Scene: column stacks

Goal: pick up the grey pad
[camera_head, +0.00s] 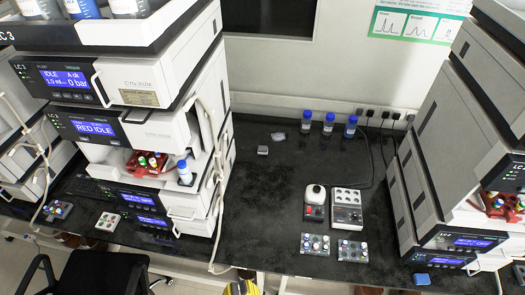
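The grey pad (262,150) is a small, light grey, rounded block. It lies flat on the black bench in the camera_head view, right of the left instrument stack and toward the back wall. Nothing covers it, and bare bench surrounds most of it. My gripper cannot be made out in this view; only a small yellow and dark part shows at the bottom edge, and I cannot tell what it is.
Behind the pad lies a small clear-grey item (279,136). Several blue-capped bottles, including one (328,124), stand right of it. A white device (347,208) and vial racks (315,244) stand nearer the front. Tall instrument stacks flank the bench; its middle is mostly clear.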

